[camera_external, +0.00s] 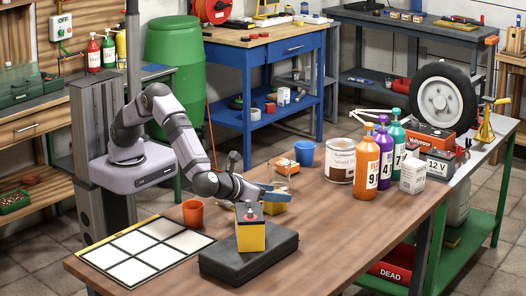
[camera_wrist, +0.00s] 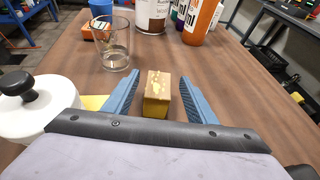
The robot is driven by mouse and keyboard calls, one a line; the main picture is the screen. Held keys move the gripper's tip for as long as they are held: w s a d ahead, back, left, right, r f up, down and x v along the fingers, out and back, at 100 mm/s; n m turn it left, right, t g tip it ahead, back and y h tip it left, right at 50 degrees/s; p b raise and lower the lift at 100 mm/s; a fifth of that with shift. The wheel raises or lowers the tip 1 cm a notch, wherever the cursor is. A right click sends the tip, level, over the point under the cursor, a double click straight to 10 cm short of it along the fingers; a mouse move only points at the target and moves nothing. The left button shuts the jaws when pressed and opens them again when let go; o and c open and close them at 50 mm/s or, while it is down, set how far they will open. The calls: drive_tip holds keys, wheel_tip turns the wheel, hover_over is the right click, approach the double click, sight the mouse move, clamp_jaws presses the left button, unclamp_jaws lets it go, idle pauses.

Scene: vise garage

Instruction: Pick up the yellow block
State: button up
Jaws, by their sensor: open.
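The yellow block (camera_wrist: 156,106), with a browner, pale-flecked top, stands upright on the brown table between my gripper's blue fingers in the wrist view. My gripper (camera_wrist: 159,80) is open, with a gap showing between the block and each finger. In the external view, my gripper (camera_external: 272,190) is low over the table behind the black case, and a yellow patch of the block (camera_external: 275,207) shows just below it. The block's lower part and any contact are hard to make out there.
A black case (camera_external: 250,262) carrying a yellow box with a red button (camera_external: 251,236) stands in front. An orange cup (camera_external: 193,214) is left. A clear glass (camera_wrist: 116,45) stands ahead-left of the block. A can (camera_external: 340,160), bottles (camera_external: 381,157) and a white box (camera_external: 412,177) stand farther right.

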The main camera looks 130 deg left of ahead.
drive_tip(key=shift+p+x, duration=0.5)
drive_tip(key=shift+x, duration=2.1)
drive_tip(key=shift+s+f, duration=0.1)
drive_tip(key=shift+f, duration=0.05)
drive_tip(key=c, duration=1.2)
drive_tip(key=shift+o, duration=0.2)
wheel_tip(320, 180, up, 10)
drive_tip(key=shift+b, duration=0.3)
